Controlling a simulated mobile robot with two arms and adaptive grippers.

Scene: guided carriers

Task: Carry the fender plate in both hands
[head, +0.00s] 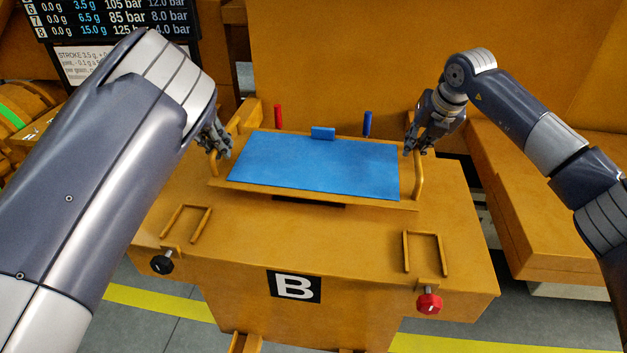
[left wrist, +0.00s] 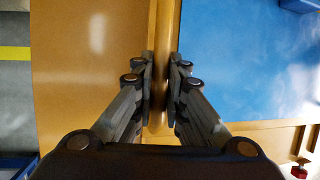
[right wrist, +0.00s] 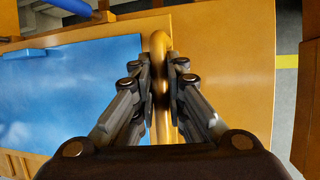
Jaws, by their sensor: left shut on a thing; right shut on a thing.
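The fender plate (head: 315,165) appears as an orange board with a blue panel on top and an upright bar handle at each end. It is level over the top of the orange stand marked B (head: 205,255); I cannot tell whether it rests on it or is slightly clear. My left gripper (head: 222,150) is shut on the left handle, which shows between its fingers in the left wrist view (left wrist: 159,120). My right gripper (head: 410,150) is shut on the right handle (head: 419,180), also seen in the right wrist view (right wrist: 160,45).
A small blue block (head: 323,133) sits at the plate's back edge. A red peg (head: 278,115) and a blue peg (head: 367,123) stand behind it. Two bracket loops, a black knob (head: 162,264) and a red knob (head: 429,302) are at the stand's front. A large orange wall rises behind.

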